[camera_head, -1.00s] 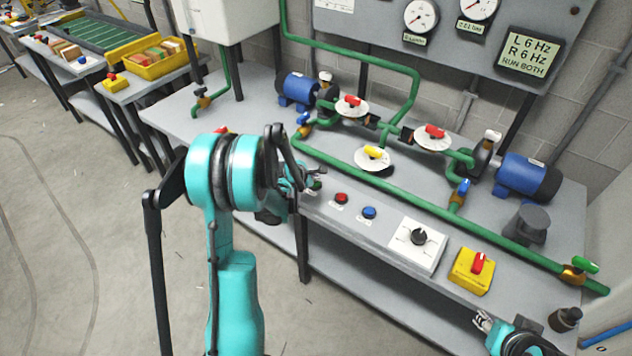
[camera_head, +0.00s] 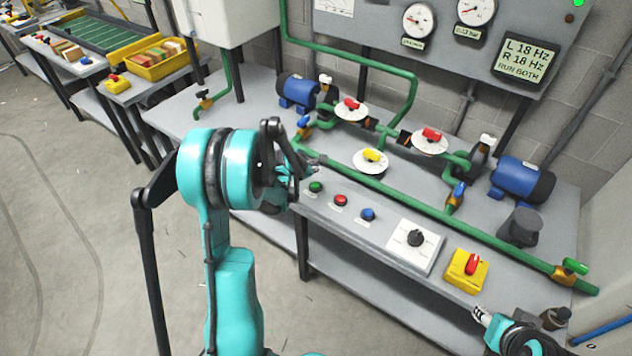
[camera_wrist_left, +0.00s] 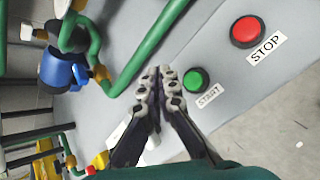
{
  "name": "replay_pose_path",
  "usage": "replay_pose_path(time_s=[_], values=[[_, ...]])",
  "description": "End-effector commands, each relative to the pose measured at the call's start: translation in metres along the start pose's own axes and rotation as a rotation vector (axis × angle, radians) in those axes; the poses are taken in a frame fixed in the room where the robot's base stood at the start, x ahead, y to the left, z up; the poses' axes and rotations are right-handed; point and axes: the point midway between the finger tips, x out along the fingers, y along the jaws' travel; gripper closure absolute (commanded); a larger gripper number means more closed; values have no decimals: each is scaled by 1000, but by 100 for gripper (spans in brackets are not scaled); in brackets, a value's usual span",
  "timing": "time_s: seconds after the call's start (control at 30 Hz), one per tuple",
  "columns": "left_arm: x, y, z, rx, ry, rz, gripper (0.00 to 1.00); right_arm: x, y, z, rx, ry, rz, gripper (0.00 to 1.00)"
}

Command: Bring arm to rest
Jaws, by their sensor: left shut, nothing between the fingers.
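My left arm (camera_head: 232,270) rises in the middle of the head view. Its gripper (camera_head: 312,168) is mostly hidden behind the arm's round joint, near the front edge of the pump bench. In the left wrist view my left gripper (camera_wrist_left: 160,75) shows shut and empty, its fingertips beside the green START button (camera_wrist_left: 196,80) and apart from the red STOP button (camera_wrist_left: 247,31). The green button also shows in the head view (camera_head: 316,187). My right gripper (camera_head: 480,316) shows in part at the bottom right, by the bench's front edge; its finger gap cannot be made out.
The bench carries green pipes, dial valves (camera_head: 371,161), blue motors (camera_head: 522,179), a black knob (camera_head: 416,238) and a yellow switch box (camera_head: 466,271). The display (camera_head: 527,58) reads L 18 Hz, R 18 Hz, RUN BOTH. Open floor (camera_head: 70,270) lies left.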

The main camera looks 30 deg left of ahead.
Motion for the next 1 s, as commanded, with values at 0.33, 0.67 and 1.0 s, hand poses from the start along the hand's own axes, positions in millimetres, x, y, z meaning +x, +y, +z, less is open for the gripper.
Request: replay_pose_path(time_s=[0.33, 0.67, 1.0], values=[[1, 0, 0, 0, 0, 0, 100, 1, 0, 1, 0, 0, 0, 60], [1, 0, 0, 0, 0, 0, 100, 1, 0, 1, 0, 0, 0, 60], [-53, -24, 47, 355, 5, -40, 100, 1, 0, 0, 0, 0, 0, 60]])
